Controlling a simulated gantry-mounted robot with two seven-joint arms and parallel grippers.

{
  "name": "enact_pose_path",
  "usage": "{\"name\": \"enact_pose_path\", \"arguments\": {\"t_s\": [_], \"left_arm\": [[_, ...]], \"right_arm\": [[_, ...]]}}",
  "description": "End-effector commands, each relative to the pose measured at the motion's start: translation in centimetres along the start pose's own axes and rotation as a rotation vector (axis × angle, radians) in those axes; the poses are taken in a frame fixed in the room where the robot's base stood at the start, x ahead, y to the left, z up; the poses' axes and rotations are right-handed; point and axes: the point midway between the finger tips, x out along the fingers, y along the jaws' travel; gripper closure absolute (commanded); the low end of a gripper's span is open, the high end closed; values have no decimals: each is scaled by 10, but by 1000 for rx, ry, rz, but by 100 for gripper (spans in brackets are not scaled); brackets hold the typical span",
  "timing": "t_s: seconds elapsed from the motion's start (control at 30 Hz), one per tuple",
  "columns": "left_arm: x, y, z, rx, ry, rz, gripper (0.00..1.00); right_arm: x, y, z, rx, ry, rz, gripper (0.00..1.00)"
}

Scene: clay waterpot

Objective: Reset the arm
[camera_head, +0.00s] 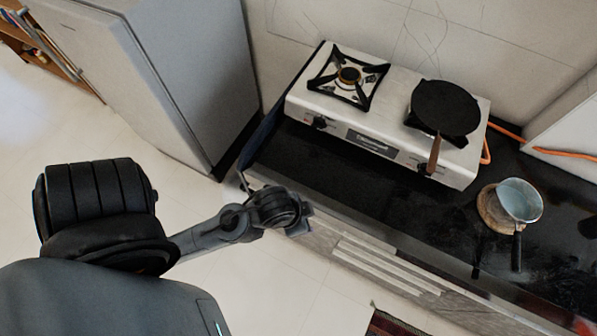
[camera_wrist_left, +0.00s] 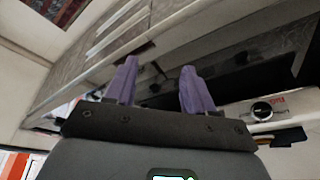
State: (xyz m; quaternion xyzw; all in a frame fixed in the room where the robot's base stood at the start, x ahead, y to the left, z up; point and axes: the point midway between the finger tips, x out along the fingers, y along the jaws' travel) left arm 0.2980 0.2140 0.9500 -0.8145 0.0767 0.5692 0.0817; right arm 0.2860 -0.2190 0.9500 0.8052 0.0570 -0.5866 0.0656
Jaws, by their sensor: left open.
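My left gripper (camera_head: 301,219) hangs in front of the counter's front edge in the head view, with the arm coming in from the left. In the left wrist view its two purple fingers (camera_wrist_left: 158,84) stand apart with nothing between them. The gripper faces the counter front and touches nothing that I can see. My right gripper is in neither view.
A white stove (camera_head: 375,140) stands on the black counter (camera_head: 375,192), with a black pan (camera_head: 445,108) on its right burner. A grey fridge (camera_head: 200,75) stands left. A rug (camera_head: 392,325) lies below.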

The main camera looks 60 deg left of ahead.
Motion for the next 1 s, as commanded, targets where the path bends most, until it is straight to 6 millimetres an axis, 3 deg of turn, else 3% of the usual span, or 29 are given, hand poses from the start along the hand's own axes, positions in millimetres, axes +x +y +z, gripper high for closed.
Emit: {"name": "enact_pose_path", "arguments": {"t_s": [0.13, 0.57, 0.77, 1.0], "left_arm": [[-4, -2, 12, -50, -38, -6, 47], [-11, -2, 9, -55, -39, -6, 47], [-39, -4, -1, -55, -39, -6, 47], [-105, -7, -25, -54, -39, -6, 47]], "right_arm": [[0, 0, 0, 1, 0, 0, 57], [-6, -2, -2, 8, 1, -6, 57], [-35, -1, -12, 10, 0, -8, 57], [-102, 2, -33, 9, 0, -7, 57]]}}
